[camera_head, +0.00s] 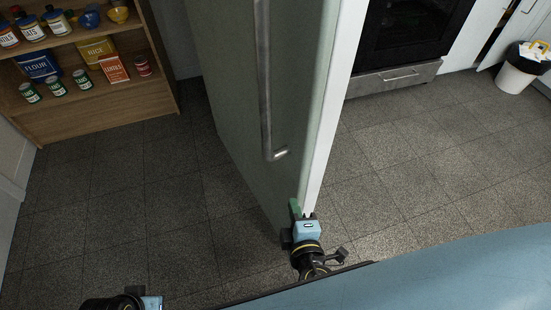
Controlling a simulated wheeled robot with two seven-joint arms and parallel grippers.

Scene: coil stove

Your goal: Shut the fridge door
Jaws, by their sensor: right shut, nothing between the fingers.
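The fridge door (230,95) stands open in the middle of the view, a tall grey-green panel with a vertical metal handle (266,85) on its left face and a white inner edge (331,110) on the right. My right gripper (302,213) is at the lower end of the door, by its near edge. Its fingers are shut and empty; whether they touch the door I cannot tell. My left arm shows only in part at the bottom left, and its fingertips are not visible. The fridge body is not clearly in view.
A wooden shelf (95,128) with cans, jars and food packets stands at the upper left. An oven (405,35) with a drawer below is at the upper right. A white bin (516,76) stands at the far right. The tiled floor (120,215) is clear on both sides of the door.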

